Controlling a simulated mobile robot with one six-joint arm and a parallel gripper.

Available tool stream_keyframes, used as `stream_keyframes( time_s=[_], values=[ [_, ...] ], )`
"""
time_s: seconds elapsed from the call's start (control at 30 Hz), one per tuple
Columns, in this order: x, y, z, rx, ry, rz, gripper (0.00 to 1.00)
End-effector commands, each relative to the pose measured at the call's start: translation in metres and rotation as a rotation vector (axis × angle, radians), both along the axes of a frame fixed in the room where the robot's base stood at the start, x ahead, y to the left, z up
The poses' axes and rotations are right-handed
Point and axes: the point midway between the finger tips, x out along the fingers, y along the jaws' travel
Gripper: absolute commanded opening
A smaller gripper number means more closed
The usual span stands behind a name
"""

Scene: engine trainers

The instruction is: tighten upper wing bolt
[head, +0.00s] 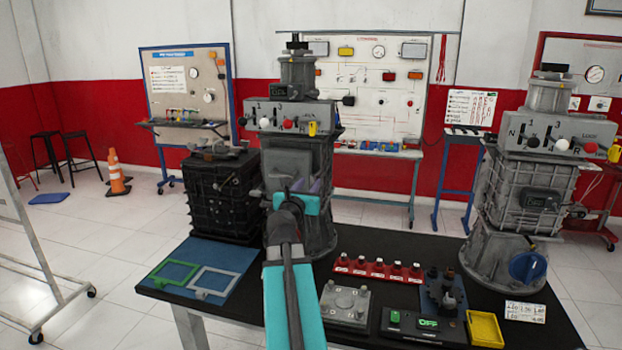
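A tall grey engine trainer (318,225) stands at the middle of the black table. Its upper front has a grey panel (275,112) marked with numbers, with dark, red and white knobs and a small yellow part (312,128) at the right end. My gripper (296,187) is in front of the trainer's grey front face, below that panel. The arm and gripper body hide part of this face. I cannot pick out a wing bolt for certain; it may be hidden behind my gripper. The fingers are small and seen from behind, so their opening and any contact do not show.
A black engine block (222,195) stands close on the left. A second grey trainer (515,195) stands on the right. A red rack (378,268), a grey plate (345,304), a green-lit switch box (425,325) and a yellow tray (485,329) occupy the table front.

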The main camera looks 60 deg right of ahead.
Motion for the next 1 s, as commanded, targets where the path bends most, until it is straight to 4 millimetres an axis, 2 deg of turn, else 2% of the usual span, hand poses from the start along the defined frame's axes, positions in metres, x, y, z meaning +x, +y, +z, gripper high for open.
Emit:
stream_keyframes(
  time_s=[0.1,0.4,0.87,1.0],
  values=[
    [0.005,-0.013,0.001,0.000,0.000,0.000,0.31],
    [0.011,-0.034,0.000,0.000,0.000,-0.001,0.31],
    [0.012,-0.038,0.000,0.000,0.000,0.000,0.31],
    [0.012,-0.038,0.000,0.000,0.000,0.000,0.09]
  ],
)
